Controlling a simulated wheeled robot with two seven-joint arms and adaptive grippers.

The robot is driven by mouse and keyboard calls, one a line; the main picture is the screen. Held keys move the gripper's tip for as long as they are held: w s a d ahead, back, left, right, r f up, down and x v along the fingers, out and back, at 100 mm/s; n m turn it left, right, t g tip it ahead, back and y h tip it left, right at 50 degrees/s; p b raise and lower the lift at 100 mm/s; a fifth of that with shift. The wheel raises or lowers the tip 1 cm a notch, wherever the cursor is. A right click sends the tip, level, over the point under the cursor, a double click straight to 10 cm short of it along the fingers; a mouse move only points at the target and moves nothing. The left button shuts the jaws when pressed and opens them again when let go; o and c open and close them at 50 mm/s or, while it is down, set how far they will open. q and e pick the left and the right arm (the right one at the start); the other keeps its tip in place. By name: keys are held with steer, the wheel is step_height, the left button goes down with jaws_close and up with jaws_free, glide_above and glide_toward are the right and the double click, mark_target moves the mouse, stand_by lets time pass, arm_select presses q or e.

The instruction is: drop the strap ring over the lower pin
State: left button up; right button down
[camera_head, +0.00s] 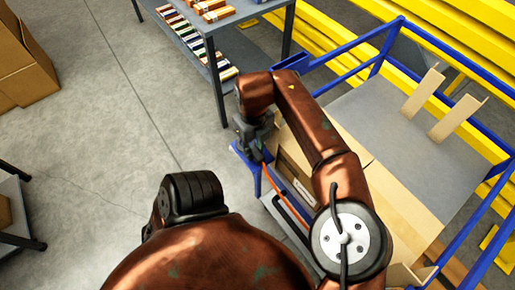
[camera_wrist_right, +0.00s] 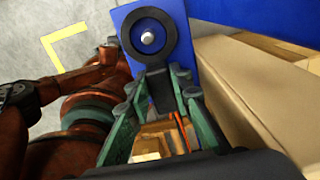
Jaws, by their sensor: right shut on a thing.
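The strap ring (camera_wrist_right: 133,30), a thick black ring, shows in the right wrist view in front of a blue plate (camera_wrist_right: 177,12). The light grey round end of the lower pin (camera_wrist_right: 148,38) shows through its hole, near the centre. I cannot tell whether the ring is around the pin or still above it. My right gripper (camera_wrist_right: 158,90) is shut on the ring's dark tab. In the head view my right gripper (camera_head: 252,138) is at the blue cart's near corner, and the ring and pin are hidden there. An orange strap (camera_head: 287,195) runs down from the gripper. My left gripper is not seen.
A large cardboard box (camera_head: 392,195) lies on the blue-railed cart (camera_head: 375,105), right beside my right arm. A shelf table (camera_head: 205,35) with small cartons stands behind the gripper. Yellow barriers (camera_head: 440,25) line the back right.

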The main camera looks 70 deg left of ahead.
steer(key=shift+f, duration=0.3)
steer(key=c, duration=1.7)
jaws_free()
steer(key=shift+o, duration=0.2)
step_height(320, 180, up, 12)
